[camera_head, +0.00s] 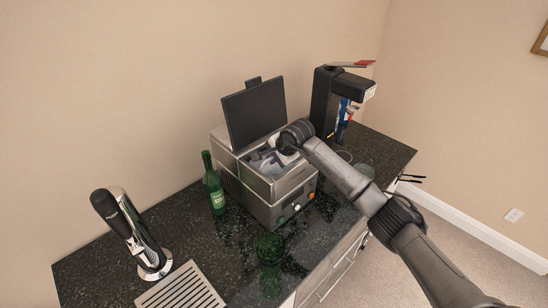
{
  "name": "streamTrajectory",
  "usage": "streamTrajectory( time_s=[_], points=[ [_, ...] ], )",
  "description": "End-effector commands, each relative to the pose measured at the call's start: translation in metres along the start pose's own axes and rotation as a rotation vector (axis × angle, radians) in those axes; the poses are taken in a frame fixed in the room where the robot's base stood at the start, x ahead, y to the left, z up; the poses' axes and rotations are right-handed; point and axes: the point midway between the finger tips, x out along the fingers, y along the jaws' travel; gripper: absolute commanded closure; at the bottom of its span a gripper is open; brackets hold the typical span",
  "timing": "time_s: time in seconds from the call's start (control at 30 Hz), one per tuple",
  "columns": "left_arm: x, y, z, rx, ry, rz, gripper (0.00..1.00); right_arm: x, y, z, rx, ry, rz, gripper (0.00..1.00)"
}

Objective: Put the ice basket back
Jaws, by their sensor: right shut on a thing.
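The ice maker (270,199) is a steel box on the dark counter, with its black lid (255,112) standing open. My right arm reaches in from the lower right, and its wrist is over the machine's open top. My right gripper (268,160) points down and left into the opening and is shut on what looks like the pale grey ice basket (262,165). The basket's lower part is hidden by the machine's walls, so I cannot tell whether it is seated. My left gripper is out of view.
A green bottle (213,186) stands close left of the machine. A chrome dispenser (135,237) and a drip grate (182,290) are at the front left. A black coffee machine (325,100) stands behind right, with a clear glass (364,170) near it. A dark green glass (270,248) stands in front.

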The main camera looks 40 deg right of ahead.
Motion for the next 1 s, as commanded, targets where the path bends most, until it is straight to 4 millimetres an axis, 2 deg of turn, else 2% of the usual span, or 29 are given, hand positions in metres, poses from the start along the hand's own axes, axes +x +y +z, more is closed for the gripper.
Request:
streamTrajectory(
  time_s=[0.43, 0.47, 0.7, 1.0],
  points=[
    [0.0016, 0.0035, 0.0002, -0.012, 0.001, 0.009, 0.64, 0.0086, 0.0058, -0.0003, -0.001, 0.001, -0.001, 1.00],
    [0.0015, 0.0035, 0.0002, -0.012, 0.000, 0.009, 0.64, 0.0086, 0.0058, -0.0003, 0.000, 0.001, -0.001, 0.89],
    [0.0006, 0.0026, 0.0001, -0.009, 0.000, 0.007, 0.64, 0.0078, 0.0053, -0.0001, 0.000, 0.000, 0.000, 0.66],
    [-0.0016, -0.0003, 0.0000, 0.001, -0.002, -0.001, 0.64, 0.0058, 0.0039, 0.0002, 0.000, 0.000, 0.000, 0.65]
  ],
)
